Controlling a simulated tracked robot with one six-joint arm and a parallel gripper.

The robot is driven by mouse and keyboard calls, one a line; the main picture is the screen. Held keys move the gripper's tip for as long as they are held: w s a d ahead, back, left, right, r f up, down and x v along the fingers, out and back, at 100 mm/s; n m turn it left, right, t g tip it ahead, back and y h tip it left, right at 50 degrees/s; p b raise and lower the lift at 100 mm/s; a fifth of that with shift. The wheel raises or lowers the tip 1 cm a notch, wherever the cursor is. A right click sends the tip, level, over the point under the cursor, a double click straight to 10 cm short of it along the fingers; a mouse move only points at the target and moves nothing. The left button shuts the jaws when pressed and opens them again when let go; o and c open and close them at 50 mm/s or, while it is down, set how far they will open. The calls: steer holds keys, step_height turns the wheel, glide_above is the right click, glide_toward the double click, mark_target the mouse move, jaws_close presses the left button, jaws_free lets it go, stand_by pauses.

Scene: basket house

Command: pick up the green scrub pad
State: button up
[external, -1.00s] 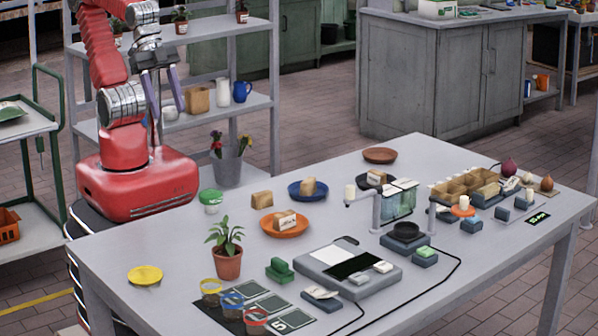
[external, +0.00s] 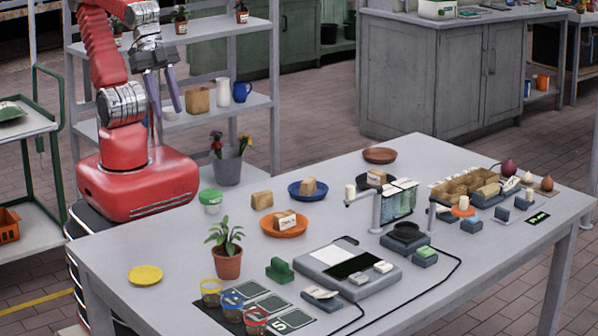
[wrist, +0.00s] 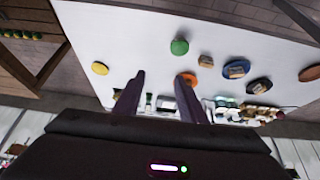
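A small green pad (external: 425,251) lies on a dark grey block at the right of the table's front half. A separate dark green stepped block (external: 279,270) stands on the table left of the grey tray-like device. Which of the two is the scrub pad I cannot tell for certain. My gripper (external: 169,118) is high up behind the table's far left side, well away from both. In the wrist view my gripper (wrist: 162,78) shows two fingers apart with nothing between them. The wrist view is too small to make out the pad clearly.
A lamp-like stand and a wooden divided box crowd the right. Shelves stand behind my arm.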

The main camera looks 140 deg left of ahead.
steer(key=w+d+f+t, duration=0.1)
steer(key=w+f+t, duration=0.15)
steer(key=w, duration=0.75)
steer(key=w+f+t, duration=0.1)
steer(key=w+f, duration=0.3)
steer(key=w, duration=0.6)
steer(key=w+f+t, duration=0.1)
steer(key=w+f, duration=0.3)
steer(key=w+f+t, duration=0.2)
steer(key=w+f, duration=0.2)
steer(key=w+d+f+t, duration=0.1)
steer(key=w+f, duration=0.3)
steer(key=shift+f+t, duration=0.2)
steer(key=shift+t, duration=0.05)
steer(key=shift+w, duration=0.1)
steer(key=shift+x, duration=4.2)
steer(key=shift+f, duration=0.1)
